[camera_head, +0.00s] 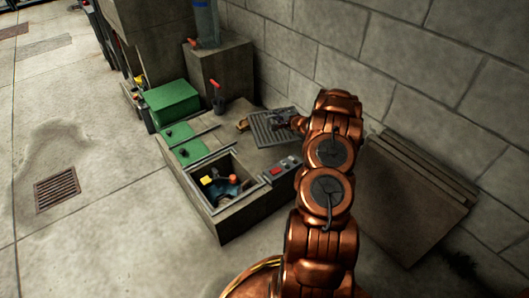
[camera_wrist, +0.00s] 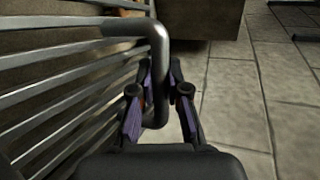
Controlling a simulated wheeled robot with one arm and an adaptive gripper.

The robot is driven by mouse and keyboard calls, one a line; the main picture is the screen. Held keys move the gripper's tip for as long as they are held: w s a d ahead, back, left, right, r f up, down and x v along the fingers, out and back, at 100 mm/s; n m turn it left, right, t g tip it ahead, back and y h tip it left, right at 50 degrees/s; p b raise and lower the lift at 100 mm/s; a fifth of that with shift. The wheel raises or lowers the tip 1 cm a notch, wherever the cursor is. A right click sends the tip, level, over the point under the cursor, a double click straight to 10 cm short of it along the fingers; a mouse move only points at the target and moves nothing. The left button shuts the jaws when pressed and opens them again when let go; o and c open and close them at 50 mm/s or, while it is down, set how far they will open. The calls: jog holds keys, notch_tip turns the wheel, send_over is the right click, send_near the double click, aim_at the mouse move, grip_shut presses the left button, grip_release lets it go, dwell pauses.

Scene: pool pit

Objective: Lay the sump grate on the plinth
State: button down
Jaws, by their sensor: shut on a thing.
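The sump grate (camera_head: 268,129) is a grey slatted panel at the wall side of the low concrete block in the head view. Its bars fill the left of the wrist view (camera_wrist: 60,85). My gripper (camera_wrist: 158,95) is shut on the grate's bent metal handle (camera_wrist: 160,60). In the head view my arm partly covers the gripper and the grate's right end. I cannot tell whether the grate touches the concrete below. The low concrete block (camera_head: 247,213) surrounds an open pit; I cannot tell which concrete part is the plinth.
The open pit (camera_head: 222,182) holds a yellow item and a red-topped item. A green box (camera_head: 171,102) and a red-handled tool (camera_head: 217,98) stand behind. A taller block (camera_head: 222,75) carries a blue cylinder (camera_head: 205,22). Slabs (camera_head: 410,200) lean by the wall. Left floor is clear, with a drain (camera_head: 57,189).

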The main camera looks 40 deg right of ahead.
aim_at(279, 133)
jog(key=shift+s+d+f, duration=0.15)
jog(key=shift+d+f, duration=0.15)
jog(key=shift+f, duration=0.45)
notch_tip(279, 133, down, 9)
jog(key=b, duration=0.4)
jog(key=shift+f, duration=0.15)
jog(key=c, duration=1.2)
grip_release()
jog(key=shift+o, duration=0.2)
